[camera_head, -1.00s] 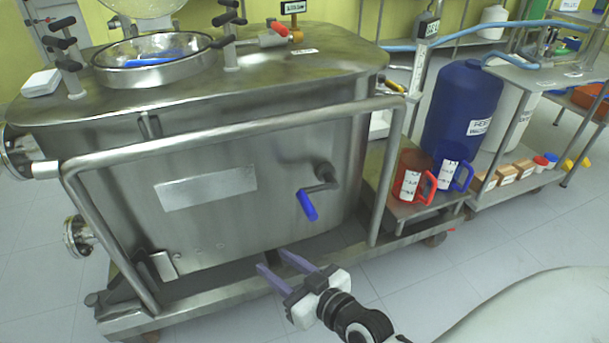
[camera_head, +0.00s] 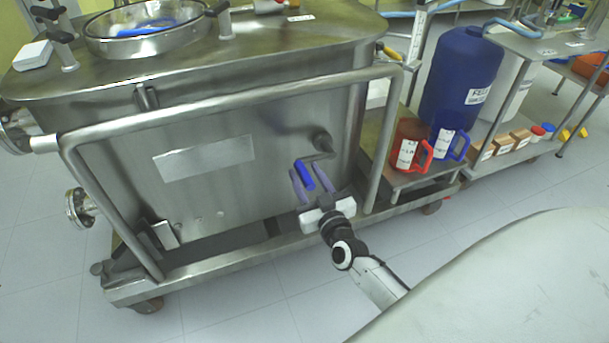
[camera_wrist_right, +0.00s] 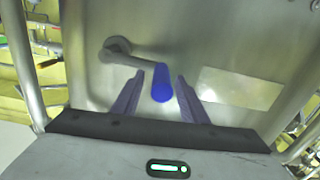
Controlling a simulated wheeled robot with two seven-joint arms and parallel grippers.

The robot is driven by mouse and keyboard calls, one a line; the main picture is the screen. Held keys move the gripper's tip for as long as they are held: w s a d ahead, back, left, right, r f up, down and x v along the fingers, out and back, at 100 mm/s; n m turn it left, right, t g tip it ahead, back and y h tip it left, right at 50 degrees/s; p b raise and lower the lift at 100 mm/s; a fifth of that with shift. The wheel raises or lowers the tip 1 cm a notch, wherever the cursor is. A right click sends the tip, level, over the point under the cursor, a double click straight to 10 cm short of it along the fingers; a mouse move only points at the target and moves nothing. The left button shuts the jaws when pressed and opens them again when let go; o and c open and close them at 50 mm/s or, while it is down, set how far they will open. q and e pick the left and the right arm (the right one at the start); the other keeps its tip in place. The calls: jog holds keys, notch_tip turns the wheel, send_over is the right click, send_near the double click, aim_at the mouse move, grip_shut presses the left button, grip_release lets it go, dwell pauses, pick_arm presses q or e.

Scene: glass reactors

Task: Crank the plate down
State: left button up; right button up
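The crank is a metal arm (camera_head: 318,155) with a blue handle (camera_head: 304,175) on the front of the steel reactor tank (camera_head: 250,125). In the right wrist view its pivot (camera_wrist_right: 116,45) is at upper left and the blue handle (camera_wrist_right: 161,84) points toward the camera. My right gripper (camera_head: 306,180) is open. Its two purple fingers lie on either side of the blue handle, with gaps visible on both sides in the wrist view (camera_wrist_right: 154,88). I cannot make out a separate plate that the crank moves. My left gripper is not in view.
A steel rail (camera_head: 225,103) frames the tank's front, with an upright to the right of the crank. A red jug (camera_head: 408,147) and a blue jug (camera_head: 447,143) stand on the low shelf at right, beside a blue drum (camera_head: 460,80). The floor in front is clear.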

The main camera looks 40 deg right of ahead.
jog(key=shift+w+d, duration=0.2)
jog(key=shift+w, duration=0.5)
grip_shut()
